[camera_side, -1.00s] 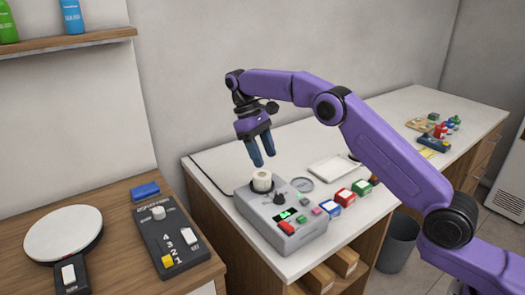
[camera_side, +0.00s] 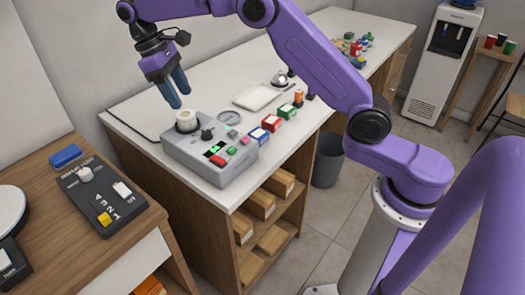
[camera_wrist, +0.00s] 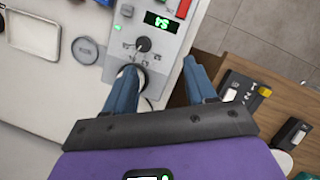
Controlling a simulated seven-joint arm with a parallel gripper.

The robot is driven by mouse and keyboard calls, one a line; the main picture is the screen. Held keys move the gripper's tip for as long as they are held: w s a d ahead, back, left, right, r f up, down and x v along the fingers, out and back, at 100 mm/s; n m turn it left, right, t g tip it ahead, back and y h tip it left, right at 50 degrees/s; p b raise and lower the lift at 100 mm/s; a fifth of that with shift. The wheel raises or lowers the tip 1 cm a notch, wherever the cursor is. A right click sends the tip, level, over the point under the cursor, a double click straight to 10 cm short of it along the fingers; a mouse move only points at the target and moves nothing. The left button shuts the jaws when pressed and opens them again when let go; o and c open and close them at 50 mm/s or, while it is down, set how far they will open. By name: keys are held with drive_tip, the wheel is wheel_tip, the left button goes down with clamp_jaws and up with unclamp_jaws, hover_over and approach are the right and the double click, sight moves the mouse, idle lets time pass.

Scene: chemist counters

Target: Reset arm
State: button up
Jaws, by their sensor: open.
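My gripper (camera_side: 179,89) is open and empty, with its two blue fingers pointing down above the white cylindrical piece (camera_side: 186,118) on top of the grey machine (camera_side: 212,165). A gap shows between the fingertips and that piece in the side view. In the wrist view my gripper (camera_wrist: 165,78) has its fingers spread apart, with the machine (camera_wrist: 160,62) between and beyond them. The left finger partly covers the round white piece. The machine has a dark knob (camera_wrist: 143,45) and a lit green display (camera_wrist: 161,22).
A white tray (camera_side: 258,96), a round dish (camera_side: 229,118) and several small coloured boxes stand on the white counter (camera_side: 130,112). A black control box (camera_side: 103,196) and a blue block (camera_side: 66,156) lie on the wooden counter at left. A bin (camera_side: 328,162) stands on the floor.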

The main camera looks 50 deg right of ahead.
drive_tip(key=s+a+r+n+t, duration=0.1)
drive_tip(key=s+a+r+n, duration=0.1)
drive_tip(key=s, duration=0.7)
drive_tip(key=s+d+f+n, duration=0.1)
drive_tip(key=s+d, duration=0.2)
drive_tip(key=s, duration=0.6)
drive_tip(key=s+d+f+n+t+y, duration=0.1)
drive_tip(key=s+d, duration=0.3)
drive_tip(key=s, duration=0.6)
drive_tip(key=s+d+f+n+t+y, duration=0.1)
drive_tip(key=s+d+f+n, duration=0.1)
drive_tip(key=s, duration=0.7)
drive_tip(key=shift+s+d+f+n, duration=0.3)
drive_tip(key=shift+d+f, duration=0.3)
drive_tip(key=shift+d, duration=0.5)
